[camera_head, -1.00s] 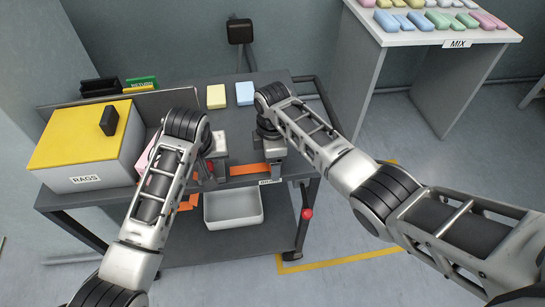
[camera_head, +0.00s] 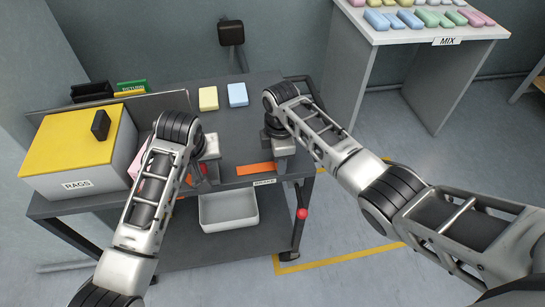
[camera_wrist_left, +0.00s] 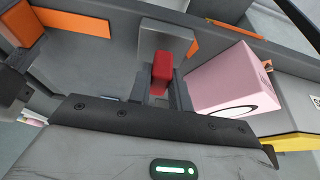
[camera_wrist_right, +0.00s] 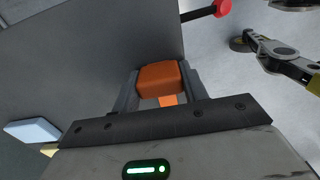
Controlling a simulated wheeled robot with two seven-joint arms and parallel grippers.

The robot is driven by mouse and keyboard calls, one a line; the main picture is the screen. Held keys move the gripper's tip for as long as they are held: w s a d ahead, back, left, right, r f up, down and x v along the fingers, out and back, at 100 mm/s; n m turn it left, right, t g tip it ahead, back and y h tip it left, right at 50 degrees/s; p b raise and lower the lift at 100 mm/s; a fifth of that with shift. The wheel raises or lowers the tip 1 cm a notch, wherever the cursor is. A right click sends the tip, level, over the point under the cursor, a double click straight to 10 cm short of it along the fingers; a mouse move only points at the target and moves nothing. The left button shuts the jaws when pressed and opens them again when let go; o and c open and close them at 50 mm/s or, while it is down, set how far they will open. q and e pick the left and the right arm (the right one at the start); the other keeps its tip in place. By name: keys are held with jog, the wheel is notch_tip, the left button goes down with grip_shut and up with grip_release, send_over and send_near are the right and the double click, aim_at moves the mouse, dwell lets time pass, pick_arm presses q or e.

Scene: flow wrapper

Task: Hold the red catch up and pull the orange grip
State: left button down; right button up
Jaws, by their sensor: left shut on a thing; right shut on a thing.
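The red catch (camera_wrist_left: 161,72) stands between the fingers of my left gripper (camera_wrist_left: 160,92) in the left wrist view. That gripper is shut on it, beside a pink box (camera_wrist_left: 228,80). The orange grip (camera_wrist_right: 160,80) is between the fingers of my right gripper (camera_wrist_right: 160,95) in the right wrist view, and that gripper is shut on it. In the head view, my left gripper (camera_head: 207,158) and right gripper (camera_head: 283,150) are at the cart's front edge, with an orange strip (camera_head: 255,169) between them. The arms hide the catch and grip there.
A RAGS box (camera_head: 76,184) with a yellow lid stands at the cart's left. Yellow (camera_head: 208,98) and blue (camera_head: 238,94) blocks lie at the back. A grey bin (camera_head: 228,210) is below; a red knob (camera_head: 302,213) is at the right leg.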

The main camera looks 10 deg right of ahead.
aim_at(296, 162)
jog(key=shift+d+r, duration=0.1)
jog(key=shift+d, duration=2.3)
jog(key=shift+w, duration=0.1)
jog(key=o, duration=1.1)
jog(key=shift+a, duration=0.1)
jog(key=shift+c, duration=0.2)
notch_tip(296, 162, up, 12)
